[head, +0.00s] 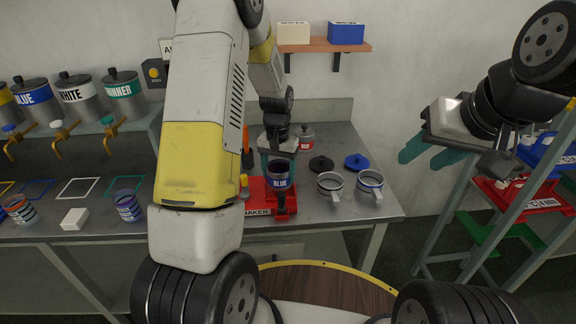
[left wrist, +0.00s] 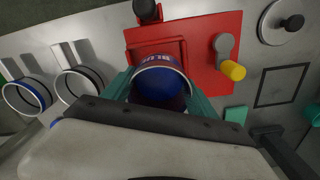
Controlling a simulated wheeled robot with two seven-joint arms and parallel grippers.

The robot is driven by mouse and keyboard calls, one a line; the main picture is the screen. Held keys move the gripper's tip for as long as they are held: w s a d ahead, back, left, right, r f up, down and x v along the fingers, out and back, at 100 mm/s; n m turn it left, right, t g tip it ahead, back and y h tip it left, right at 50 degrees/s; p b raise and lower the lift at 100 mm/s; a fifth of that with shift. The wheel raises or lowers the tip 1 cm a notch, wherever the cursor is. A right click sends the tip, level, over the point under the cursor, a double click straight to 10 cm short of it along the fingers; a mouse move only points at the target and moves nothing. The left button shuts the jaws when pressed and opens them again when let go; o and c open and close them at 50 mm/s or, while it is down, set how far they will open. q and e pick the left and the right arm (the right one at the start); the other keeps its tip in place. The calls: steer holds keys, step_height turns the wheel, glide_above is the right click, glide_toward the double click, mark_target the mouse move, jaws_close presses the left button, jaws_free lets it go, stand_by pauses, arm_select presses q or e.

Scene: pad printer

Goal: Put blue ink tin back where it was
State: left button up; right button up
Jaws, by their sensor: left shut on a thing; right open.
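The blue ink tin (head: 279,176), labelled BLUE, stands at the red shaker (head: 258,197) on the bench. My left gripper (head: 279,160) reaches down over it with its teal fingers on either side, shut on the tin. In the left wrist view the tin (left wrist: 160,72) is between the fingers of the gripper (left wrist: 158,95), over the red shaker plate (left wrist: 197,40). I cannot tell whether the tin touches the plate. My right gripper (head: 428,150) is open and empty, off the bench to the right.
Two metal mugs (head: 330,187) (head: 369,187), a black lid (head: 321,163) and a blue lid (head: 357,162) lie right of the shaker. My left arm hides the middle.

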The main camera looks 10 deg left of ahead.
arm_select(q)
steer(key=shift+f, duration=1.25)
steer(key=shift+f, duration=0.1)
steer(key=o, duration=1.7)
